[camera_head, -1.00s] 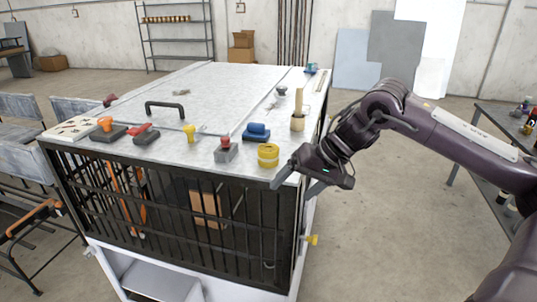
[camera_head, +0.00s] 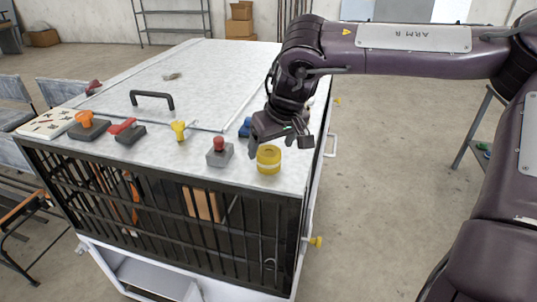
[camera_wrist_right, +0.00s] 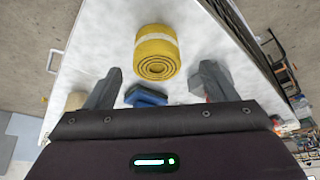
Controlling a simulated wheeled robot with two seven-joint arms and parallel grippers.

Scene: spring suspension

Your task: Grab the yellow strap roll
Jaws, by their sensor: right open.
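The yellow strap roll (camera_head: 268,159) sits on the white table top near its front right corner. In the right wrist view the roll (camera_wrist_right: 157,52) shows its coiled end, with a pale band around it, beyond and between my fingertips. My right gripper (camera_head: 278,148) is above and just behind the roll, with its fingers pointing down. In the right wrist view the right gripper (camera_wrist_right: 158,78) is open with nothing between its fingers. My left gripper is not in view.
A grey block with a red knob (camera_head: 220,151) stands left of the roll. A blue object (camera_head: 244,127) lies behind it, partly hidden by my gripper. A yellow-handled piece (camera_head: 180,130), a black handle (camera_head: 152,100) and red and orange-topped pieces are further left.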

